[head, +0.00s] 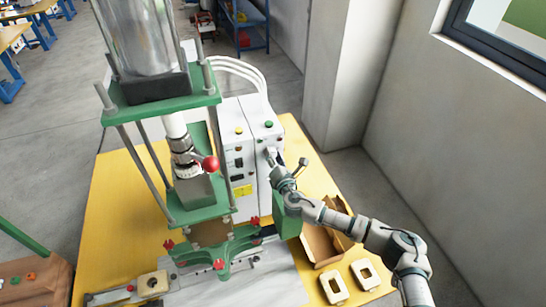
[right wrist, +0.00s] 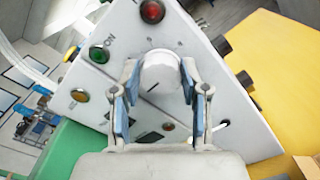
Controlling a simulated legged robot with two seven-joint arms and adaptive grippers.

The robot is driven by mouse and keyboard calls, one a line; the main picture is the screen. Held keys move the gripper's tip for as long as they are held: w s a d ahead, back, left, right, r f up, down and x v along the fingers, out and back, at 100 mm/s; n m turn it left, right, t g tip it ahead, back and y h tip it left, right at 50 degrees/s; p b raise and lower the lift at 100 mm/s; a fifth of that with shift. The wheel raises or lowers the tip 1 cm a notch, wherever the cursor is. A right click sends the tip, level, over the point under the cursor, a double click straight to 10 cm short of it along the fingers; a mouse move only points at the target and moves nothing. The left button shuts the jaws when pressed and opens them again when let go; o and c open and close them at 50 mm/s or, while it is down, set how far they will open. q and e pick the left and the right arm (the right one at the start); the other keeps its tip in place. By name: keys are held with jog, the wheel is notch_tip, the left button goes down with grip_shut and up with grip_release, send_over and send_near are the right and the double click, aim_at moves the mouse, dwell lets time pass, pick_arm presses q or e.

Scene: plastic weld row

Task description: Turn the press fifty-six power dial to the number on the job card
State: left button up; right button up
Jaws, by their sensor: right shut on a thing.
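The power dial (right wrist: 160,72) is a round white knob with a dark pointer line on the white control box (right wrist: 225,85). The line points to the lower left in the right wrist view. My right gripper (right wrist: 160,85) has its blue-padded fingers on either side of the dial and is shut on it. In the head view my right gripper (head: 271,156) is at the front of the right-hand control box (head: 263,122) and hides the dial. The scale numbers are too small to read. I cannot make out a job card. My left gripper is not in view.
The green press (head: 160,110) with a red ball lever (head: 210,163) stands left of the boxes on a yellow table (head: 120,205). A cardboard box (head: 322,245) and two cream parts (head: 335,287) lie at right. A red lamp (right wrist: 152,11) and green ON button (right wrist: 99,54) sit near the dial.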

jog(key=shift+d+f, duration=0.1)
jog(key=shift+f, duration=0.15)
dwell(0.4)
jog(key=shift+f, duration=0.15)
dwell(0.8)
jog(key=o, duration=1.1)
jog(key=shift+w, duration=0.2)
jog(key=v, duration=1.2)
